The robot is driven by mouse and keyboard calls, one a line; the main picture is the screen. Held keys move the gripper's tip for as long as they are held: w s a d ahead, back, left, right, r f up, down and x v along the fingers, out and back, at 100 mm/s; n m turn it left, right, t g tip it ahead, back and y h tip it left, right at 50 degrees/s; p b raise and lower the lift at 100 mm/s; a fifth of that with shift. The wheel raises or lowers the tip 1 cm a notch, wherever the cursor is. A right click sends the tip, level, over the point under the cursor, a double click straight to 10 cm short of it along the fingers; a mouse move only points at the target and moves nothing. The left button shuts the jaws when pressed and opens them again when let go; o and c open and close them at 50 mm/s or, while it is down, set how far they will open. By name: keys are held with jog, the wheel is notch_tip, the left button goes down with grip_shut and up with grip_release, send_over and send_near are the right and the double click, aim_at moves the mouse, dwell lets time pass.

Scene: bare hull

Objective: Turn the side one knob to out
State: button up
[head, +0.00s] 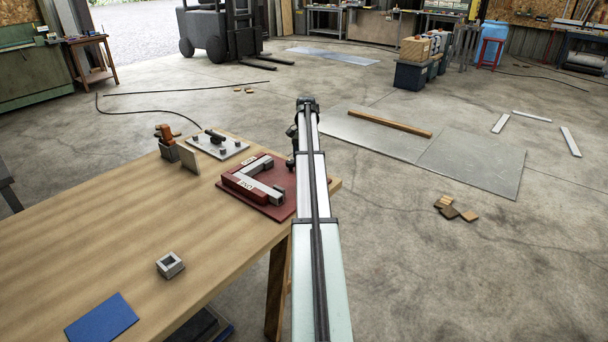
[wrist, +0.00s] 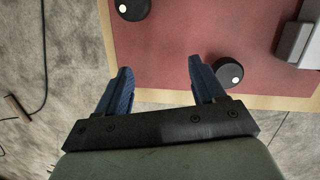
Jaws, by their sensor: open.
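In the wrist view the red board (wrist: 185,45) carries two round black knobs with white dots, one at the top edge (wrist: 132,9) and one right of the fingers (wrist: 229,71). I cannot tell which is side one. My gripper (wrist: 160,65) is open and empty, its blue fingers apart over the board's edge, touching neither knob.
On the table (head: 130,215) are a white plate with a black handle (head: 216,144), a small grey square block (head: 170,265) and a blue sheet (head: 101,318). The grey piece (wrist: 298,42) is right of the knobs. Concrete floor lies beyond the table edge.

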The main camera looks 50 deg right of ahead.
jog(key=s+a+r+m+h, duration=0.1)
jog(key=a+r+m+h, duration=0.2)
jog(key=a, duration=0.4)
jog(key=s+a+r+m+h, duration=0.1)
jog(key=s+a+r+h, duration=0.15)
jog(key=a+r, duration=0.35)
jog(key=shift+t+h, duration=0.3)
jog(key=shift+h, duration=0.15)
jog(key=x, duration=1.3)
jog(key=shift+w+d+f, duration=0.1)
jog(key=shift+w+f, duration=0.25)
jog(key=shift+c, duration=0.3)
jog(key=c, duration=1)
jog(key=n+t, duration=0.1)
jog(key=n, duration=0.3)
jog(key=shift+s+t, duration=0.2)
jog(key=shift+t, duration=0.2)
jog(key=n+t, duration=0.1)
jog(key=n, duration=0.2)
jog(key=n+t, duration=0.1)
jog(key=n, duration=0.2)
jog(key=shift+s+y, duration=0.1)
jog(key=shift+y, duration=0.3)
jog(key=shift+n, duration=0.3)
